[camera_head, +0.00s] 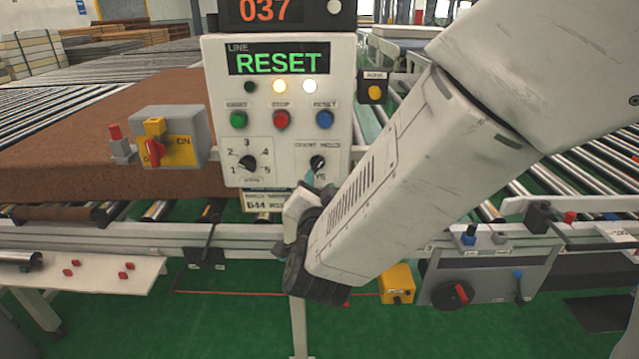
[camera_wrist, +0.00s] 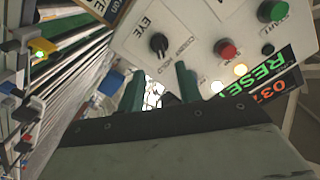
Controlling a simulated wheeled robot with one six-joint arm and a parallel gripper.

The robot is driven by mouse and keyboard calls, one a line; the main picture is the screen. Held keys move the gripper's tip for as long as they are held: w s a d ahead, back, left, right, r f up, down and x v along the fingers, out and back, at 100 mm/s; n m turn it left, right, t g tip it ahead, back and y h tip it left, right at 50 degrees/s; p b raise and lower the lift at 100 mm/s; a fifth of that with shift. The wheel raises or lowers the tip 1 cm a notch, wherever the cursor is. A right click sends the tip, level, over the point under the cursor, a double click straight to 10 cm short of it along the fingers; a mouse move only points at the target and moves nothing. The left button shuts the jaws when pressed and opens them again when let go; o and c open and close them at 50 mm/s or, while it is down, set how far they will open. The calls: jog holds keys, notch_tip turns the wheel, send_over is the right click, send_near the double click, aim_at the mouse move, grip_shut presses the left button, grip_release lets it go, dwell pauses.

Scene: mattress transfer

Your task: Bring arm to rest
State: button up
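My arm (camera_head: 400,180) reaches down from the upper right to the front of the white control panel (camera_head: 217,110). My gripper (camera_head: 312,182) is just below the black selector knob (camera_head: 318,162) at the panel's lower right. In the wrist view, the two green fingers of my gripper (camera_wrist: 160,82) stand apart with nothing between them. The selector knob (camera_wrist: 158,44) shows beyond the fingertips, and a gap seems to lie between. The arm hides the panel's lower right edge. The panel screen (camera_head: 278,60) reads RESET, and yellow and white lamps are lit.
A brown mattress (camera_head: 90,110) lies on the rollers at left. A grey switch box (camera_head: 165,138) with a red handle stands left of the panel. A rail (camera_head: 140,232) runs in front. A grey control box (camera_head: 490,280) and yellow box (camera_head: 396,284) hang lower right.

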jog(key=s+a+f+n+g+y, duration=0.4)
jog(key=a+f+n+g+y, duration=0.15)
jog(key=f, duration=0.35)
jog(key=s+d+n+g, duration=0.3)
jog(key=s+g, duration=0.3)
jog(key=g, duration=0.1)
jog(key=s+d+r+g+h, duration=0.1)
jog(key=s+d+r, duration=0.2)
jog(key=d, duration=0.6)
jog(key=s+d+r+g+h, duration=0.1)
jog(key=s+d+r, duration=0.3)
jog(key=s+d, duration=0.4)
jog(key=s+d+r+g+h, duration=0.2)
jog(key=s+d, duration=0.3)
jog(key=d, duration=0.5)
jog(key=shift+s+d+r+m+h, duration=0.3)
jog(key=shift+s+r+m+h, duration=0.15)
jog(key=shift+r, duration=0.45)
